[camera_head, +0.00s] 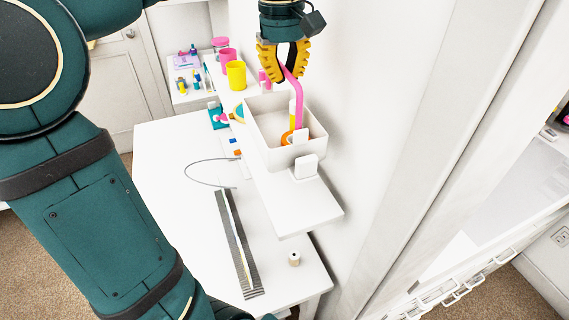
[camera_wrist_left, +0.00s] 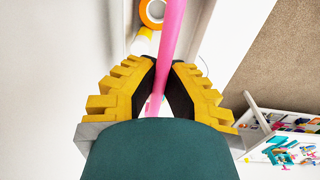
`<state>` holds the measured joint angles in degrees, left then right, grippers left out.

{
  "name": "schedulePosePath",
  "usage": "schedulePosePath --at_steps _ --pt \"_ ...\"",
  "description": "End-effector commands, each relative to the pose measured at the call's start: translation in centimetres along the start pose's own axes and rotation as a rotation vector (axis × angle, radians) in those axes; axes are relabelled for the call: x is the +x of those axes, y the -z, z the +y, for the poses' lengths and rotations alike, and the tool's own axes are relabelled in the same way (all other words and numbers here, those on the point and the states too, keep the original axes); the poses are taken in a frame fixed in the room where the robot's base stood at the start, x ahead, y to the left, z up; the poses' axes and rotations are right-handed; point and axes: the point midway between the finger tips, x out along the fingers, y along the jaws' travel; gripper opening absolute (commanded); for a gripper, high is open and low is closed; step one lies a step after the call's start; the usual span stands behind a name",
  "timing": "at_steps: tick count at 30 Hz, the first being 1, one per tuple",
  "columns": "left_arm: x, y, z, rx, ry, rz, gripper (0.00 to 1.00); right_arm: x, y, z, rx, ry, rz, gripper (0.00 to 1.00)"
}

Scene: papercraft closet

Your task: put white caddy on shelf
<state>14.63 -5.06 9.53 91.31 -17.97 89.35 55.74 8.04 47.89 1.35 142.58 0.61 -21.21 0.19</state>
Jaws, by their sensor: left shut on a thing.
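The white caddy (camera_head: 288,156) is an open box with a pink handle (camera_head: 297,92) rising from it. Orange and yellow items show inside it. My left gripper (camera_head: 288,68) is above the caddy, with its yellow fingers shut on the pink handle. In the left wrist view the handle (camera_wrist_left: 172,28) runs between the fingertips (camera_wrist_left: 162,75). The caddy is over the white shelf (camera_head: 298,212) beside the wall, and looks about level. I cannot tell whether its bottom touches the shelf. My right gripper is not in view.
Below the shelf is a white table (camera_head: 165,160) with a grey-striped strip (camera_head: 236,245), a thin wire loop and a small spool (camera_head: 294,259). A yellow cup (camera_head: 236,75) and pink cups stand behind. A white block (camera_head: 305,167) is at the caddy's near side. The shelf's near end is bare.

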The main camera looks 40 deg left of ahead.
Motion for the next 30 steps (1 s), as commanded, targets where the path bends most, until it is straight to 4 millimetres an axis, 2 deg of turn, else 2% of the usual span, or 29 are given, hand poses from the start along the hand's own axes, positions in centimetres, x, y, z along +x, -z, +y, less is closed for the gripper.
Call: schedulePosePath --at_steps 11,17,24,30 --pt "5.5 -0.2 0.0 -0.016 0.000 -0.001 0.00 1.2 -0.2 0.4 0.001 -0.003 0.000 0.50" --pt "6.8 -0.2 -0.1 -0.015 -0.001 -0.001 0.00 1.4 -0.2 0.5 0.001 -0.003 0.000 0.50" --pt "9.8 -0.2 -0.2 -0.015 0.000 -0.002 0.00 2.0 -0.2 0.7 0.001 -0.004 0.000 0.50" --pt "9.9 -0.2 -0.2 -0.015 -0.003 0.000 0.00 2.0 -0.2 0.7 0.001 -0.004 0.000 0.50"
